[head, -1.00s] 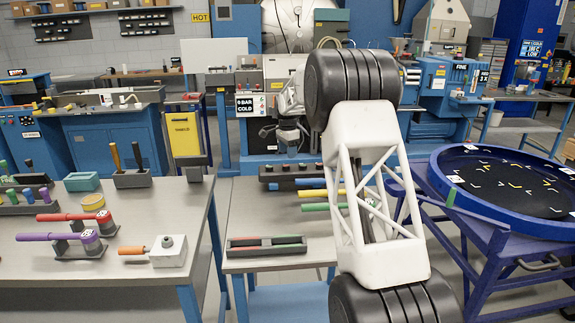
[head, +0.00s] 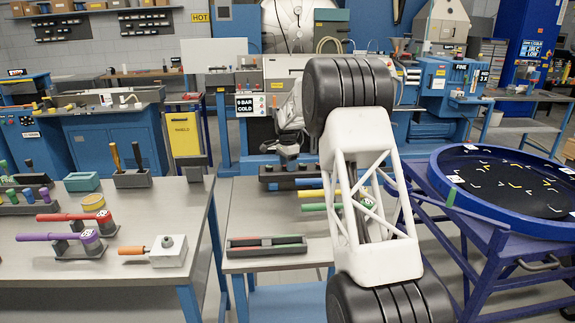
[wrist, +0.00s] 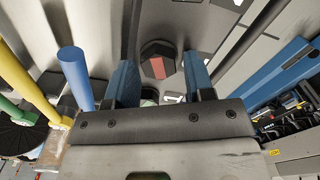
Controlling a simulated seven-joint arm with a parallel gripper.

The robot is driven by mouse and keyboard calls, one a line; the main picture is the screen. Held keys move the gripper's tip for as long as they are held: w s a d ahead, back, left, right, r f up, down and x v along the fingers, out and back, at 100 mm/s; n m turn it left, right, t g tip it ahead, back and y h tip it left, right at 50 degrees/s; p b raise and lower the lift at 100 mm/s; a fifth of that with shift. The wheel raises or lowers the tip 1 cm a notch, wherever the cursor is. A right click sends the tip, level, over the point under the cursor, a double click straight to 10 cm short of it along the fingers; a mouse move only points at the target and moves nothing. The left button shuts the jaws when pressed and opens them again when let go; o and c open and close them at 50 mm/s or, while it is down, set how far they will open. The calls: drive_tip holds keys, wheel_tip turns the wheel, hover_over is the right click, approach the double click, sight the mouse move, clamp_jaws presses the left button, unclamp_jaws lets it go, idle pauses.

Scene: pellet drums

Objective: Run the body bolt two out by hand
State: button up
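In the wrist view a dark hexagonal bolt head (wrist: 148,66) with a reddish face sits on a grey surface ahead of the fingers. I cannot tell whether it is body bolt two. My gripper (wrist: 159,63) has its two blue fingers apart, one on each side of the bolt head in the picture, with nothing held between them. I cannot tell how far the fingertips are from the bolt. In the head view my gripper (head: 288,158) is small, by the front of the blue-framed machine marked 0 BAR COLD (head: 246,105); the bolt cannot be made out there.
Yellow (wrist: 28,85) and blue (wrist: 75,75) rods show left in the wrist view. In the head view, a bench (head: 245,215) with coloured-handled tools lies below my gripper. A left bench (head: 60,255) holds more tools; a round blue tray (head: 500,215) stands right.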

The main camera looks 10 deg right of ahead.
drive_tip(key=c, duration=0.7)
